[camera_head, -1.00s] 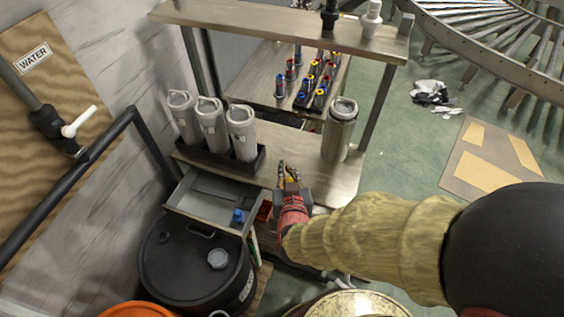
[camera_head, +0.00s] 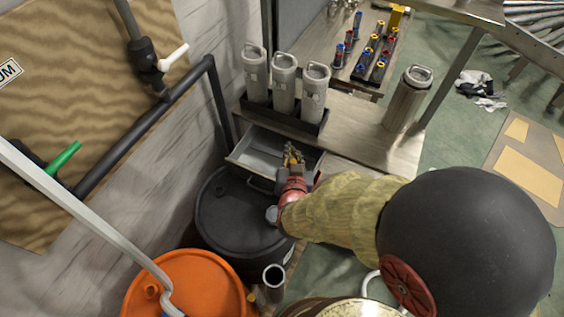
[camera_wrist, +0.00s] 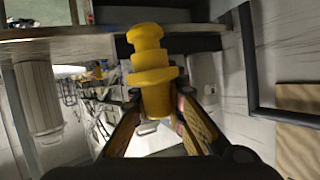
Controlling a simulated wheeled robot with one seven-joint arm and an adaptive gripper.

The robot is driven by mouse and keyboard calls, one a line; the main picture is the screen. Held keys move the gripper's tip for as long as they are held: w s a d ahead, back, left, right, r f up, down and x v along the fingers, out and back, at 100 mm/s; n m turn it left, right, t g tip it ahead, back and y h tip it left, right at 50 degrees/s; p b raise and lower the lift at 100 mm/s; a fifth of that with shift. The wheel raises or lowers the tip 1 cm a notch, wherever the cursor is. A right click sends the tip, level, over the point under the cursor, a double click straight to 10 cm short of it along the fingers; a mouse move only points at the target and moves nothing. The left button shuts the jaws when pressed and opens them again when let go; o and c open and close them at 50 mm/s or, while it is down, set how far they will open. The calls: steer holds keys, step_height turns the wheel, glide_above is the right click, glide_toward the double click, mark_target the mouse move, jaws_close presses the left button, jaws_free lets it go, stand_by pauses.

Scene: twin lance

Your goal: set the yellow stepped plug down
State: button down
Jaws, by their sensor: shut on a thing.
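The yellow stepped plug (camera_wrist: 152,75) is gripped between the two fingers of my gripper (camera_wrist: 153,125) in the wrist view. Its stepped, narrower end sticks out past the fingertips, and its lower part is partly hidden between them. The gripper is over the right part of the open grey drawer (camera_head: 258,152), below the bench top. I cannot tell whether the plug touches anything.
Several grey canisters (camera_head: 284,77) stand in a black rack on the bench (camera_head: 360,134); another canister (camera_head: 407,97) stands at right. A rear table holds small coloured plugs (camera_head: 375,55). A black drum (camera_head: 235,215) and an orange drum (camera_head: 188,285) stand below. Pipes run along the left wall.

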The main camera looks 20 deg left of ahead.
steer(key=b, duration=0.6)
glide_above(268, 160)
steer(key=shift+f, duration=6.3)
steer(key=shift+f, duration=0.45)
steer(key=shift+f+b, duration=0.2)
steer(key=shift+b, duration=0.2)
steer(key=c, duration=1.8)
jaws_free()
